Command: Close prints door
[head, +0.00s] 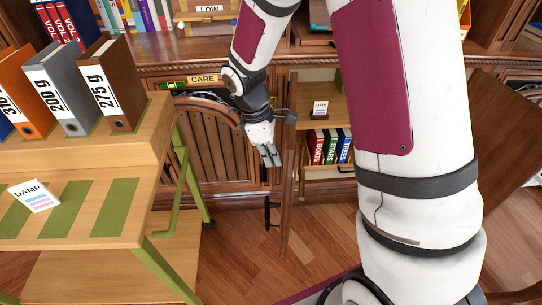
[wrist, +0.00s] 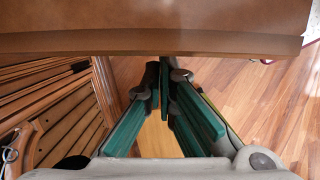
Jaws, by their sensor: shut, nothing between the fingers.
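No label reading prints is legible, so I cannot tell for certain which door is the prints door. A narrow wooden door (head: 289,190) stands swung open, seen nearly edge-on, at the left side of an open cabinet compartment (head: 328,176). My gripper (head: 269,158) is shut and empty, pointing down just left of this door; contact cannot be told. In the wrist view my gripper (wrist: 163,75) has its green-padded fingers together, with a brown wooden panel (wrist: 150,30) crossing above the fingertips. Another brown door panel (head: 505,130) stands open at the right, partly behind my arm.
The compartment holds a DRY card (head: 320,109) and several books (head: 331,147). A slatted door (head: 210,140) under the CARE label (head: 204,79) is closed. A stepped wooden stand (head: 110,205) with binders and a DAMP card occupies the left. Floor (head: 240,235) is clear below the gripper.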

